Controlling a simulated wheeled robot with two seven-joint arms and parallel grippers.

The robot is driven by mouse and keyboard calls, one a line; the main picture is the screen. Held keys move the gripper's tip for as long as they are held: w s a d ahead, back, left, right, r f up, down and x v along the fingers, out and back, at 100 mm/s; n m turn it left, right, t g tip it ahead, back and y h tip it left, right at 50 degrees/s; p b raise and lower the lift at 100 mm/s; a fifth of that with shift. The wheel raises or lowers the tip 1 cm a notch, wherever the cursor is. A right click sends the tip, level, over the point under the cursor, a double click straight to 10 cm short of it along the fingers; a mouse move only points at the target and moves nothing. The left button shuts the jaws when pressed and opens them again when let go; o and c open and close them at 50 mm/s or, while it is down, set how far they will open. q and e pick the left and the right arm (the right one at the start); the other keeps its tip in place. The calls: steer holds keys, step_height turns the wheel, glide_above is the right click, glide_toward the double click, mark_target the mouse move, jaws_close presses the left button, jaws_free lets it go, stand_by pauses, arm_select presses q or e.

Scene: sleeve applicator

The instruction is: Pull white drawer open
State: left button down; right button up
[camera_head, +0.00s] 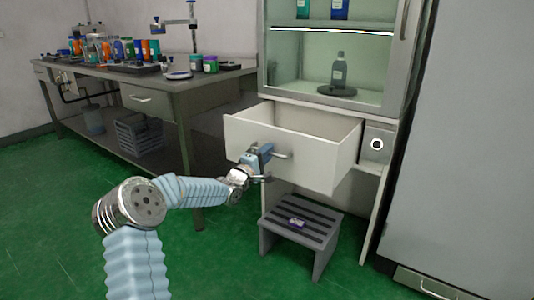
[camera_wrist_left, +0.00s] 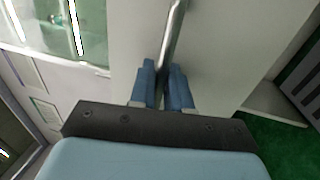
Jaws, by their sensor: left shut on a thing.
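The white drawer (camera_head: 310,158) in the head view stands pulled out from the white cabinet, with its open top and inner walls showing. Its metal bar handle (camera_head: 284,155) is on the front panel. My left gripper (camera_head: 266,152) is at the handle. In the left wrist view the blue fingers of my left gripper (camera_wrist_left: 164,84) are shut around the metal handle (camera_wrist_left: 174,40), close to the white drawer front (camera_wrist_left: 220,50). My right gripper is in neither view.
A grey step stool (camera_head: 300,222) stands below the drawer. A metal bench (camera_head: 185,88) with bottles is at the left. A glass-fronted compartment with a bottle (camera_head: 339,72) is above the drawer. A large grey door (camera_head: 460,150) is at the right. Green floor is clear at the lower left.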

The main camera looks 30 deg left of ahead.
arm_select(q)
steer(key=shift+f, duration=0.1)
steer(key=c, duration=1.3)
jaws_free()
steer(key=shift+s, duration=0.1)
steer(key=v, duration=1.3)
steer(key=shift+s+a+f, duration=0.1)
steer(key=shift+s, duration=0.2)
